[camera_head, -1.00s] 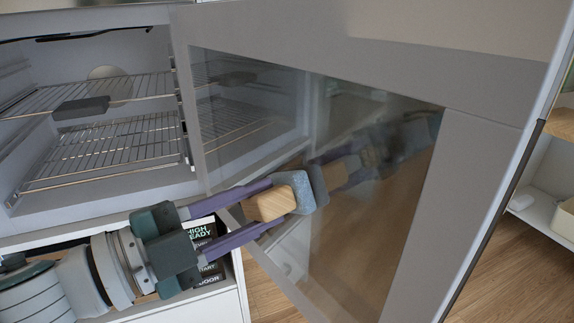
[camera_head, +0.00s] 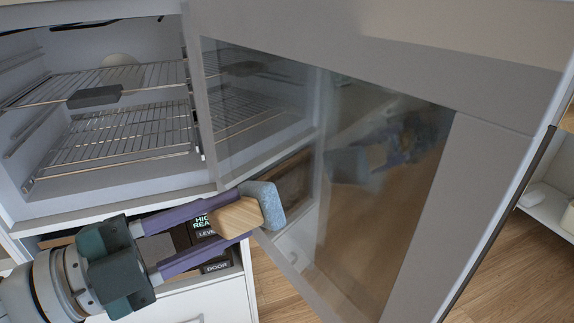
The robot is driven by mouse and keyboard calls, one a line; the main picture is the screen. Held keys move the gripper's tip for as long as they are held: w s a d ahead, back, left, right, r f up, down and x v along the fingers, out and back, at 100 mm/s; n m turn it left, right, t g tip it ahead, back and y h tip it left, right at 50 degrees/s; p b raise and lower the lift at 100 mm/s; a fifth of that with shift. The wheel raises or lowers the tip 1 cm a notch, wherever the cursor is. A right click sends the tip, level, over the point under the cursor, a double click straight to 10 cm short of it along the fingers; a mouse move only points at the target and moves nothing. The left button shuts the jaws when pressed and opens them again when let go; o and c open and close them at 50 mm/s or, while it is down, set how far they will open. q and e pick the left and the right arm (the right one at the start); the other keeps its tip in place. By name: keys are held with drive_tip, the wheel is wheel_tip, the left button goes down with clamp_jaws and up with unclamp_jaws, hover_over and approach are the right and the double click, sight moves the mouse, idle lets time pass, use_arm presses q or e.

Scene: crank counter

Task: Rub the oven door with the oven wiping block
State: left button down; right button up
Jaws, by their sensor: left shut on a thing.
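The oven door (camera_head: 480,190) stands open, with a grey frame around a dark reflecting glass pane (camera_head: 380,150). My left gripper (camera_head: 238,217) is shut on the oven wiping block, which has a wooden grip (camera_head: 235,218) and a blue-grey speckled pad (camera_head: 264,203). The pad faces the door near the lower left of the glass. Its reflection shows farther right in the glass, with a gap, so the pad looks apart from the door. My right gripper is not in view.
Below is a panel with labels (camera_head: 214,267). Wooden floor (camera_head: 285,295) and a white shelf (camera_head: 550,205) lie beyond.

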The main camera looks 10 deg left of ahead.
use_arm(q)
drive_tip(key=shift+v, duration=1.4)
drive_tip(key=shift+s, duration=0.1)
